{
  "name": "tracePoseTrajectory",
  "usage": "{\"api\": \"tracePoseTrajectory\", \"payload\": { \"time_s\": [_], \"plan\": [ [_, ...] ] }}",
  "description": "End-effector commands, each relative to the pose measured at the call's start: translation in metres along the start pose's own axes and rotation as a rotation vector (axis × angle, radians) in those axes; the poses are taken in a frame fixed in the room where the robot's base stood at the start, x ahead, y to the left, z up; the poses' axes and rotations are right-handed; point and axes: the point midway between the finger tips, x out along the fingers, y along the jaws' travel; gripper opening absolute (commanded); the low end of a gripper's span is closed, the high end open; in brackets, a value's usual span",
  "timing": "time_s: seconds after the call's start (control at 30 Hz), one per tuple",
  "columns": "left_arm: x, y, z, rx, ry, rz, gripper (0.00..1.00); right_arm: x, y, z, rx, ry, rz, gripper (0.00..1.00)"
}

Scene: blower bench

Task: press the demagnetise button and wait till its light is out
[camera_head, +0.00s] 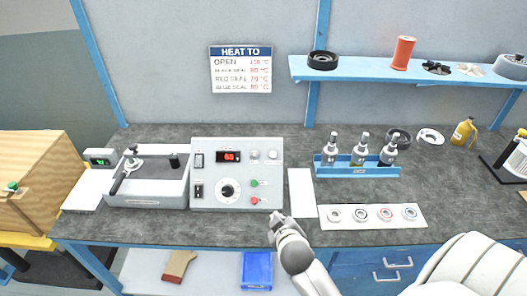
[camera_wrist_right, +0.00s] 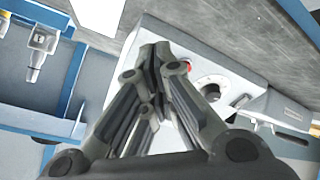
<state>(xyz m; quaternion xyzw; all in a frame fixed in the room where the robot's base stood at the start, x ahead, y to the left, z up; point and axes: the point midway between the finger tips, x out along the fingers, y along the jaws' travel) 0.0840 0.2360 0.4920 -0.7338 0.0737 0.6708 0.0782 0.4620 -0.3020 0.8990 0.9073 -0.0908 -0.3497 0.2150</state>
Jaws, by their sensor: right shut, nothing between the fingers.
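The grey control box (camera_head: 237,174) stands on the bench, with a red display reading about 65, a black dial, two switches and two pale round lamps or buttons at its upper right. A green button (camera_head: 254,184) and a red button (camera_head: 254,200) sit on its lower right; their labels are too small to read. My right gripper (camera_head: 278,218) is shut and empty, near the bench's front edge, just right of and in front of the box. In the right wrist view its closed fingers (camera_wrist_right: 157,55) cover part of the box (camera_wrist_right: 235,77). My left gripper is not in view.
A heater plate unit (camera_head: 147,192) stands left of the box, with a small green-lit meter (camera_head: 100,157) beside it. To the right are a white sheet (camera_head: 301,192), a blue rack (camera_head: 357,171) of bottles and a strip (camera_head: 330,222) with several rings.

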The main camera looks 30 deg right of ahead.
Motion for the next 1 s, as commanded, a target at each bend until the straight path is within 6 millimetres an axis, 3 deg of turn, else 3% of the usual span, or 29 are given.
{"api": "tracePoseTrajectory", "payload": {
  "time_s": [0.2, 0.4, 0.6, 1.0],
  "plan": [
    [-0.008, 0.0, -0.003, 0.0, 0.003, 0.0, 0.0, 0.014, 0.065, -0.086, -0.115, 0.238, 0.234, 0.0],
    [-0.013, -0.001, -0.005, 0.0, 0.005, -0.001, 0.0, 0.011, 0.098, -0.144, -0.241, 0.393, 0.385, 0.0],
    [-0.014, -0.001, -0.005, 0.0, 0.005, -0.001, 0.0, 0.007, 0.107, -0.168, -0.309, 0.457, 0.444, 0.0],
    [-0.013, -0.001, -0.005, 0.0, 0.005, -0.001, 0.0, 0.007, 0.107, -0.17, -0.316, 0.466, 0.449, 0.0]
  ]
}}
